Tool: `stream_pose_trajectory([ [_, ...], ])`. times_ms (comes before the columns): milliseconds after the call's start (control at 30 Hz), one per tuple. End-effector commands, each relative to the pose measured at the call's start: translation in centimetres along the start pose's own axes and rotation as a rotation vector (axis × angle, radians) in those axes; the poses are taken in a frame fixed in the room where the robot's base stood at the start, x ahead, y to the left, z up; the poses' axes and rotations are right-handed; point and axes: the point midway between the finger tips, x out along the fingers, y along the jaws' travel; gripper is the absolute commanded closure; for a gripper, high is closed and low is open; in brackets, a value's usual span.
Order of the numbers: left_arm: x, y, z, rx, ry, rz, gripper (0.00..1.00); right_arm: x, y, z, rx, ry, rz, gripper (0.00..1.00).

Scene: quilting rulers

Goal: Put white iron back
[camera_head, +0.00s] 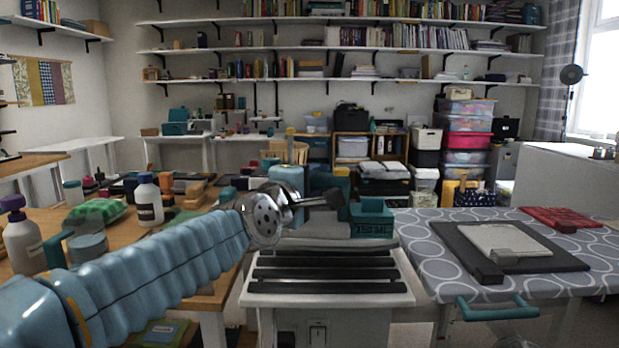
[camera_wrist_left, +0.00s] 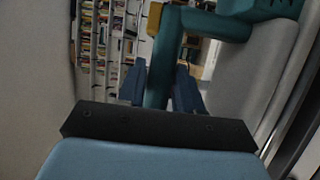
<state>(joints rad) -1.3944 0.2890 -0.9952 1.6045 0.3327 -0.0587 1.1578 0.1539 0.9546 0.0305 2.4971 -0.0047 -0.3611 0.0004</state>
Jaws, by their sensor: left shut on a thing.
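The white iron shows as a pale grey body (camera_head: 325,244) with a teal tank (camera_head: 372,219) marked 350 ML, just above the ribbed black top of a white stand (camera_head: 330,296). I cannot tell whether it touches the stand. My left gripper (camera_head: 325,199) reaches in from the left, behind the iron's near end. In the left wrist view my left gripper (camera_wrist_left: 159,90) is shut on the iron's teal handle (camera_wrist_left: 160,62), and the grey body (camera_wrist_left: 242,75) lies to the right. My right gripper is not in view.
A patterned ironing surface (camera_head: 412,240) stands right of the stand, with a black pad (camera_head: 465,243) and a light grey plate (camera_head: 502,240) on it. A teal handle (camera_head: 498,311) is at its front edge. Bottles (camera_head: 148,200) and clutter crowd the wooden table on the left.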

Motion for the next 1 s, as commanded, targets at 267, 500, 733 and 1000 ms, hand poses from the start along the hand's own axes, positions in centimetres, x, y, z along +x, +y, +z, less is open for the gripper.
stream_pose_trajectory([
  [267,1.1,-1.1,-0.5,-0.001,0.001,0.008,1.0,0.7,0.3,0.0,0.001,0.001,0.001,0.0],
  [500,2.0,-3.2,-1.1,-0.003,0.002,0.006,1.0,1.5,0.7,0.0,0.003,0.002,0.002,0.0],
  [733,2.0,-4.9,-0.9,-0.002,-0.001,0.009,1.0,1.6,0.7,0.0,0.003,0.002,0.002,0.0],
  [1000,2.0,-5.3,-0.8,-0.001,-0.002,-0.001,0.5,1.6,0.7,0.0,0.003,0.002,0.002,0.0],
])
